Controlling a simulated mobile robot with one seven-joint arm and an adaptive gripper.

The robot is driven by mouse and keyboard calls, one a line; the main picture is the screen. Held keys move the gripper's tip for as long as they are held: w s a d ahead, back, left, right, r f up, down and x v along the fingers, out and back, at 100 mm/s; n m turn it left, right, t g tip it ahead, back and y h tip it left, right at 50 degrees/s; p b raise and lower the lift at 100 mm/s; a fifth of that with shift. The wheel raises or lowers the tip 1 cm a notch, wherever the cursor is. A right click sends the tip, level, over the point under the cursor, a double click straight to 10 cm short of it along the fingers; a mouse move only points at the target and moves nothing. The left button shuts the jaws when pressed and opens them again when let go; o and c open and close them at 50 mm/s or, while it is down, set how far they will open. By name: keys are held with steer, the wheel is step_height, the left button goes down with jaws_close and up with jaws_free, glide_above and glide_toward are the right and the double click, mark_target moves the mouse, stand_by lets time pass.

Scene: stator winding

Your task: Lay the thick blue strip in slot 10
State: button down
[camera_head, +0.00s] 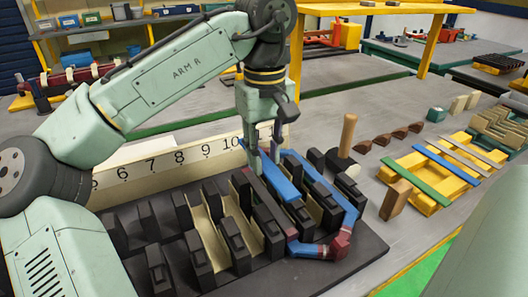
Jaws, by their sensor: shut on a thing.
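My gripper (267,158) points down over the back part of the slotted dark block. Its fingers are shut on a thick blue strip (283,185). The strip runs from near the number 10 on the label board toward the front, along a slot between black blocks. I cannot tell whether it is fully seated. A blue coil with dark red taped corners (318,250) lies at the block's right end; its right leg (335,196) runs to the back. The fingers partly hide the strip and the slot's back end.
The cream number board (165,168) stands behind the block (345,262). Other slots hold cream liners (213,235). A wooden-handled mallet (348,135) and a wood block (395,200) stand to the right. A yellow rack (425,202) holds green, blue and pale strips.

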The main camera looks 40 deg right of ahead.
mark_target(266, 163)
steer(key=shift+f+b, duration=2.15)
steer(key=shift+b, duration=0.1)
steer(key=shift+s+f, duration=0.1)
steer(key=shift+f, duration=0.25)
steer(key=shift+f+b, duration=0.5)
steer(key=shift+f, duration=0.25)
steer(key=shift+f, duration=0.7)
steer(key=c, duration=1.2)
jaws_free()
steer(key=shift+c, duration=0.2)
steer(key=shift+r+p, duration=0.8)
steer(key=shift+p, duration=0.1)
